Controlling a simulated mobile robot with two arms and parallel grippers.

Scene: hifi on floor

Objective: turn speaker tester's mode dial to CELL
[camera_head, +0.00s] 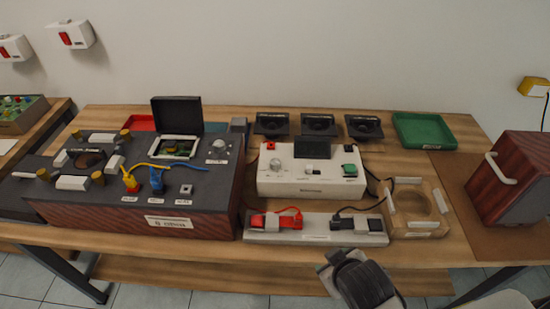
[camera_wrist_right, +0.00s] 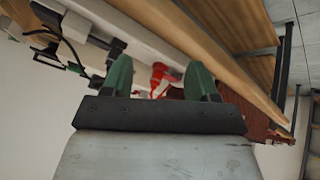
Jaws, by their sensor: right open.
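The speaker tester, taken to be the white box (camera_head: 310,188), stands mid-table with a dark screen on top. A round white dial (camera_head: 275,164) sits on its left part; its pointer and labels are too small to read. A green switch (camera_head: 349,170) is at its right. My right gripper (camera_head: 328,265) is low in front of the table's front edge, apart from the tester. In the right wrist view its two green fingers (camera_wrist_right: 161,80) are spread with nothing held; a red clip (camera_wrist_right: 158,73) shows beyond them. My left gripper is not in view.
A pale tray (camera_head: 320,238) with red (camera_head: 277,221) and black (camera_head: 357,224) probes lies in front of the tester. A dark wood-sided console (camera_head: 140,205) stands left, a wooden ring fixture (camera_head: 440,205) right. Speakers (camera_head: 319,125) and a green tray (camera_head: 424,130) are behind.

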